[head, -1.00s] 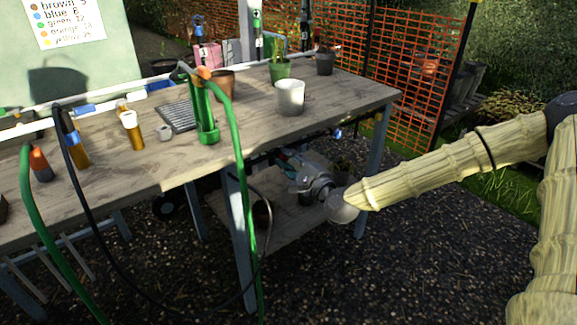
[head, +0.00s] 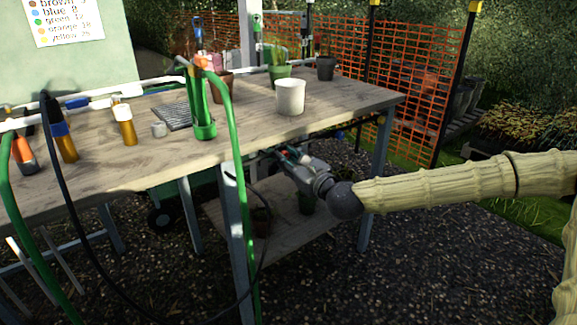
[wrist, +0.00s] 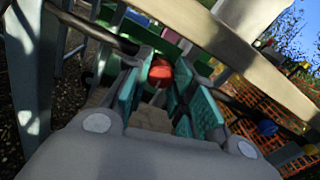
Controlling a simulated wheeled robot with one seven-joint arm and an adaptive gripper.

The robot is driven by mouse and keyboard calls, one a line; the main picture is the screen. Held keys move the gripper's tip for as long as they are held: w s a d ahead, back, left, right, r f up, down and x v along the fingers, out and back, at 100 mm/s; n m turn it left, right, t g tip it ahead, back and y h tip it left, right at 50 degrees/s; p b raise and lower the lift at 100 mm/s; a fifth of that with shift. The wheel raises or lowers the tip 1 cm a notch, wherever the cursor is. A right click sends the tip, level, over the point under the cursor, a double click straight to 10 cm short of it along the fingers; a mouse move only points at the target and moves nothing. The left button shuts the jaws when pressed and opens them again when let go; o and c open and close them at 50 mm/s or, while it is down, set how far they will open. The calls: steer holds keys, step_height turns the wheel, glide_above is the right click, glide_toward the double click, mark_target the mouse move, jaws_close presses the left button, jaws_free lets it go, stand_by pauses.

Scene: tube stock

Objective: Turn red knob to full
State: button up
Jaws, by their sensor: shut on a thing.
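The red knob (wrist: 160,71) shows in the wrist view between the far ends of my gripper's teal finger pads. My gripper (wrist: 158,75) is shut on it, with a pad on each side. In the head view my gripper (head: 285,155) reaches in under the front edge of the table, above the lower shelf. The red knob is too small and shaded to make out clearly there. Its pointer or marks do not show.
The wooden table (head: 330,98) stands over my gripper, its leg (head: 375,180) to the right. A green hose (head: 240,190) and a black cable hang left of the gripper. A blue knob (wrist: 267,127) and a yellow knob (wrist: 288,69) sit to the right in the wrist view. The lower shelf (head: 285,225) lies below.

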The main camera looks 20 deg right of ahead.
steer(key=shift+m+b, duration=0.3)
steer(key=shift+m, duration=0.2)
steer(key=o, duration=1)
steer(key=shift+o, duration=0.2)
steer(key=shift+s+d, duration=0.1)
steer(key=v, duration=1.1)
steer(key=shift+s, duration=0.4)
steer(key=shift+d, duration=0.1)
steer(key=shift+f, duration=0.1)
